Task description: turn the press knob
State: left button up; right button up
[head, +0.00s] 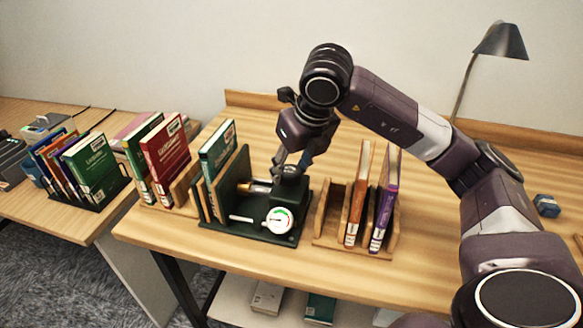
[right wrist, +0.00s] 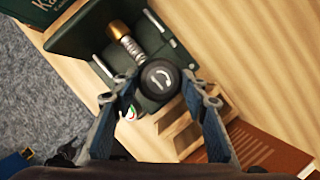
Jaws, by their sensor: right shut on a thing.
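The dark green book press (head: 252,230) stands on the wooden table with a white round gauge (head: 280,220) on its front. The round black press knob (right wrist: 160,79) has a white curved arrow on top. My right gripper (head: 291,166) points down over the housing, its fingers on either side of the knob, shut on it. In the head view the fingers largely hide the knob. My left gripper is not in view.
A wooden rack (head: 325,240) with an orange book (head: 358,200) and a purple book (head: 384,205) stands close right of the press. Another wooden holder with a red book (head: 166,158) is to the left. A lamp (head: 500,42) stands at the back right.

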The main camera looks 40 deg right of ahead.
jog(key=shift+a+r+m+h, duration=0.1)
jog(key=shift+m+h, duration=0.3)
jog(key=shift+m, duration=0.7)
jog(key=o, duration=1.2)
jog(key=shift+c, duration=0.2)
jog(key=v, duration=1.1)
jog(key=shift+r, duration=0.35)
jog(key=shift+s+a, duration=0.1)
jog(key=shift+s, duration=0.05)
